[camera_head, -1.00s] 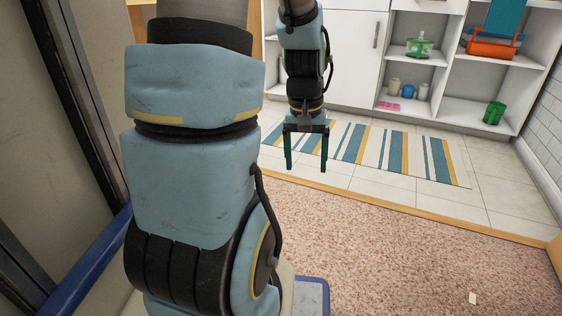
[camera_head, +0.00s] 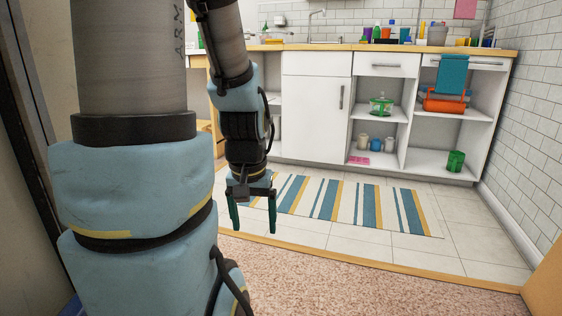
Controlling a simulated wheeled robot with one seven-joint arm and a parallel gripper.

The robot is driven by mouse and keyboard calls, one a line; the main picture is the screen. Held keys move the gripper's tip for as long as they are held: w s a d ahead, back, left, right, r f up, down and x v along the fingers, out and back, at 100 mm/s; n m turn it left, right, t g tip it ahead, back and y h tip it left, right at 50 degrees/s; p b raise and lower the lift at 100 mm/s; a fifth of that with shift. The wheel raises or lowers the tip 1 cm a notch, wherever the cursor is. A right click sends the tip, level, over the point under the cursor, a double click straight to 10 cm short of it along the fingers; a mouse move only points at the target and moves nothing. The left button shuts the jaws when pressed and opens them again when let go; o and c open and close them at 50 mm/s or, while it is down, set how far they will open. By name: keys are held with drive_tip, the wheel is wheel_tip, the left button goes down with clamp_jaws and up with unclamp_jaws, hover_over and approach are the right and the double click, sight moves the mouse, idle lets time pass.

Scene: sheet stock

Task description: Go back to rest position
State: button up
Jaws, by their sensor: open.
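My gripper (camera_head: 252,212) hangs pointing down at the end of my arm, left of the picture's middle. Its two green fingers are apart with nothing between them. In the picture it overlaps the left part of the striped rug. My thick blue and grey arm links fill the left side and hide what is behind them.
A striped rug (camera_head: 325,201) lies on pale tiles before a white kitchen cabinet (camera_head: 316,118) with open shelves. A green cup (camera_head: 456,161) stands on a low shelf. Brown carpet (camera_head: 350,277) in front is clear. A tiled wall (camera_head: 528,130) bounds the right.

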wheel_tip(320, 180, up, 43)
drive_tip(key=p, duration=4.1)
